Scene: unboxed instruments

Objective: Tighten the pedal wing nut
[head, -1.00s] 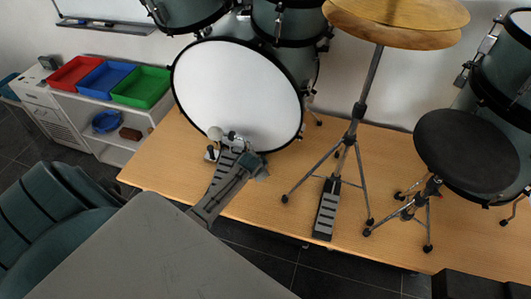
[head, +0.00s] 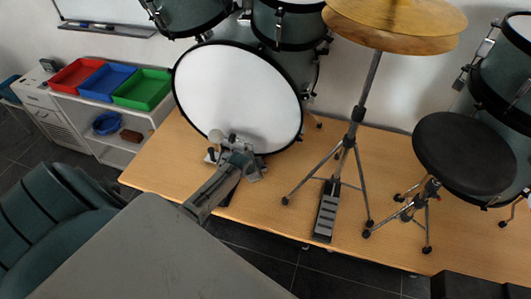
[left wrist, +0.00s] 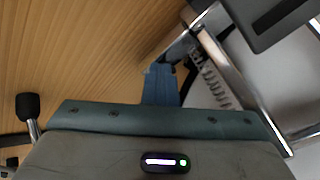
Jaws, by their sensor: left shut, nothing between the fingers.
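The bass drum pedal stands at the foot of the white bass drum (head: 235,90) in the head view. Its round beater (head: 216,136) is near the drum skin, and my arm covers most of its footboard. My left gripper (head: 245,165) is over the pedal's upper end, shut and empty. In the left wrist view its closed blue-grey fingers (left wrist: 160,85) are beside the pedal's chrome frame (left wrist: 240,85) and coiled spring (left wrist: 212,88). I cannot make out the wing nut or tell whether the fingers touch anything. My right gripper is not in view.
The hi-hat stand (head: 352,130) with its own pedal (head: 326,210) is to the right. A black stool (head: 463,150) stands farther right. Red, blue and green trays are on a white shelf (head: 140,120) at left. The wooden platform (head: 270,205) is clear between the pedals.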

